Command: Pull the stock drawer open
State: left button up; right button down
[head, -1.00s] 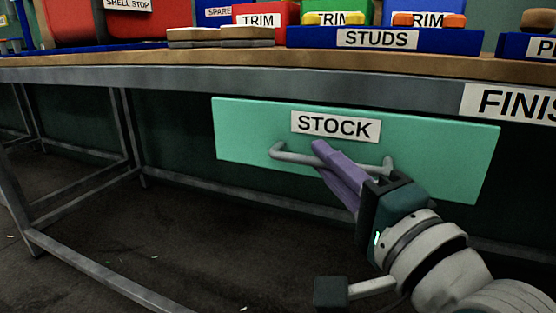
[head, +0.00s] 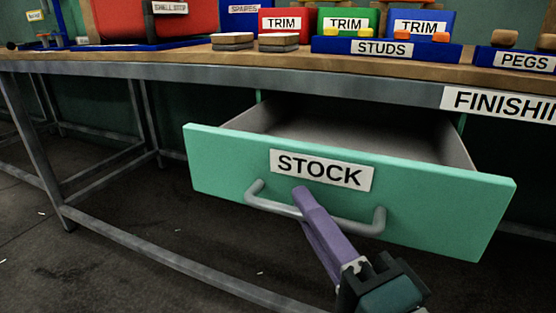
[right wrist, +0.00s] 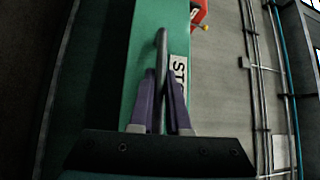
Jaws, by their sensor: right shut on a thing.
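The stock drawer (head: 225,180) has a green front with a white label reading STOCK (head: 321,170) and a grey bar handle (head: 350,226). It stands well out from under the bench, and its grey inside shows above the front. My right gripper (head: 301,196) is shut on the handle near its middle, with its purple fingers reaching up from below right. In the right wrist view the fingers lie on both sides of the handle bar (right wrist: 162,60), close to the green front (right wrist: 145,30). My left gripper is not in view.
The wooden bench top (head: 180,58) carries a blue STUDS tray (head: 330,45), a PEGS tray (head: 490,58), TRIM bins (head: 285,22) and flat stacked blocks (head: 232,41). A grey metal leg frame (head: 35,150) stands at left. The floor before the drawer is clear.

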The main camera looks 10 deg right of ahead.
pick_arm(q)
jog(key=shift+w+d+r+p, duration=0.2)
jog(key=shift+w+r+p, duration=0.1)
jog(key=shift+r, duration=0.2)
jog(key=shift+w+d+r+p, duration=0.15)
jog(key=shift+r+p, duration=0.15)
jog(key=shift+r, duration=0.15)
pick_arm(e)
jog(key=s+a, duration=0.3)
jog(key=s, duration=0.2)
jog(key=shift+a, duration=0.2)
jog(key=c, duration=0.9)
grip_release()
pick_arm(q)
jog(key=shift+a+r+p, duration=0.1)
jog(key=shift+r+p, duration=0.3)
jog(key=shift+p, duration=0.05)
pick_arm(e)
jog(key=v, duration=1)
